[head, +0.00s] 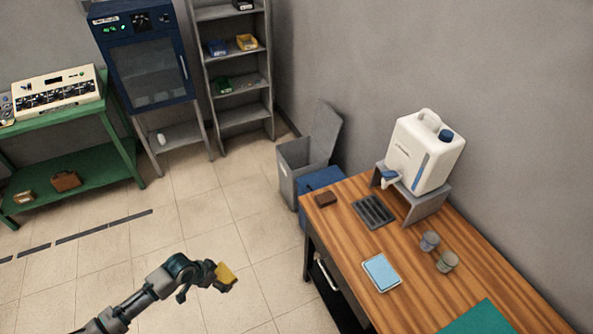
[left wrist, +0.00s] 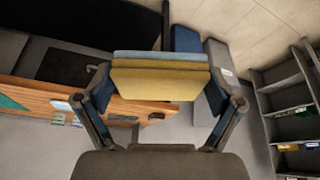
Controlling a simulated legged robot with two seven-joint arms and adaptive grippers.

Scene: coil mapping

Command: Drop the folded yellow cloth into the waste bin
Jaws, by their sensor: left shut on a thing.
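The folded yellow cloth (head: 226,275) is held in my left gripper (head: 213,274), above the tiled floor at the lower middle of the head view. In the left wrist view the cloth (left wrist: 158,84) sits between the two fingers of my left gripper (left wrist: 160,98), with a blue-grey layer along its far edge. The grey waste bin (head: 296,165) stands on the floor by the wall with its lid raised, beyond and to the right of the gripper. The bin's inside is mostly hidden. My right gripper is not in view.
A blue box (head: 318,180) stands between the bin and the wooden table (head: 410,268). The table carries a white water container (head: 425,150), two cups and a blue pad (head: 381,272). Shelves (head: 238,70), a blue cabinet (head: 146,55) and a green bench (head: 75,148) line the back. The middle floor is clear.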

